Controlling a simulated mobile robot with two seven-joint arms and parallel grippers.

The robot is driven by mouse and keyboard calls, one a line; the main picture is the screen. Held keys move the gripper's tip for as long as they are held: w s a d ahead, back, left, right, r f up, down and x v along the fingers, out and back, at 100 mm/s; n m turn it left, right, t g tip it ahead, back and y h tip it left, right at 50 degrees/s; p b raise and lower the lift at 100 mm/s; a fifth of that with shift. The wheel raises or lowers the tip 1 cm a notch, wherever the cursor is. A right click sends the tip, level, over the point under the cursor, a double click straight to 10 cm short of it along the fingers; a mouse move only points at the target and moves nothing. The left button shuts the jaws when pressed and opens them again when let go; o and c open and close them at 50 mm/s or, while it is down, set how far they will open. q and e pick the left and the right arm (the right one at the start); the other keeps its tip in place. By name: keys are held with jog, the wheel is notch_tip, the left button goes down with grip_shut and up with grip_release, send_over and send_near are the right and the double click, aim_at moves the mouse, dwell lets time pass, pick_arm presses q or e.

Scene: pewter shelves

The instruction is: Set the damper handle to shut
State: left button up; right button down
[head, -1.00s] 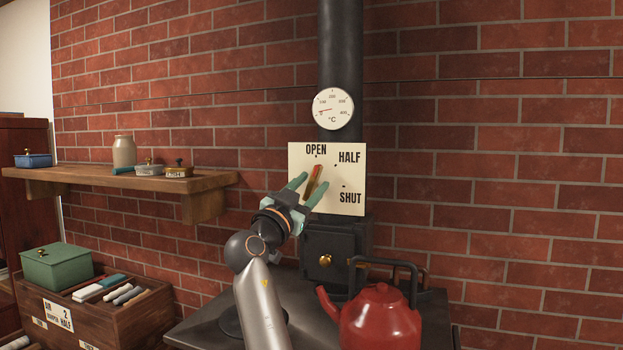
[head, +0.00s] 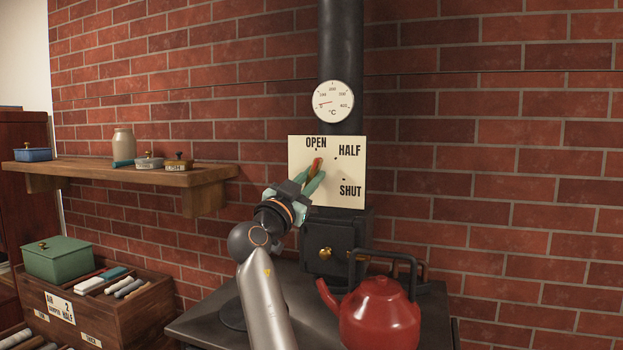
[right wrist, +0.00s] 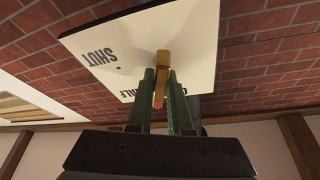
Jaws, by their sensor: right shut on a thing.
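The damper handle (head: 317,165) is a red and brass lever on a cream plate (head: 349,171) marked OPEN, HALF and SHUT, fixed in front of the black stovepipe. The handle points up, near the OPEN mark. My right gripper (head: 313,180) is shut on the handle, with its green fingers on either side of it. In the right wrist view the handle (right wrist: 160,85) shows between the fingers (right wrist: 163,100), its brass end against the plate (right wrist: 150,45). The SHUT mark is at the plate's lower right in the head view. My left gripper is not in view.
A red kettle (head: 379,315) stands on the stove top (head: 208,318), right of my arm. A round gauge (head: 333,101) is on the pipe above the plate. A wooden shelf (head: 205,178) with jars and tins is at left, above a wooden crate (head: 120,320).

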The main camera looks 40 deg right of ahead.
jog(key=shift+f, duration=0.1)
jog(key=shift+f+m+g+b, duration=0.1)
jog(key=shift+m+g+b, duration=0.3)
jog(key=shift+m+b, duration=0.55)
jog(key=shift+m+g+b, duration=0.6)
jog(key=shift+m+b, duration=0.35)
jog(key=shift+s+m+g+b, duration=0.1)
jog(key=shift+m+g+b, duration=0.3)
jog(key=shift+m, duration=0.7)
jog(key=shift+d+m+g, duration=0.1)
jog(key=shift+m+g, duration=0.5)
jog(key=shift+m, duration=0.5)
jog(key=m+y+p, duration=0.1)
jog(key=m, duration=0.2)
jog(key=shift+g, duration=0.4)
jog(key=m+y+p, duration=0.1)
jog(key=m, duration=0.1)
jog(key=shift+m+g, duration=0.3)
jog(key=shift+g, duration=0.1)
jog(key=shift+f+m+y+p, duration=0.1)
jog(key=shift+m+y+p, duration=0.45)
jog(key=shift+m, duration=0.55)
jog(key=shift+s, duration=0.1)
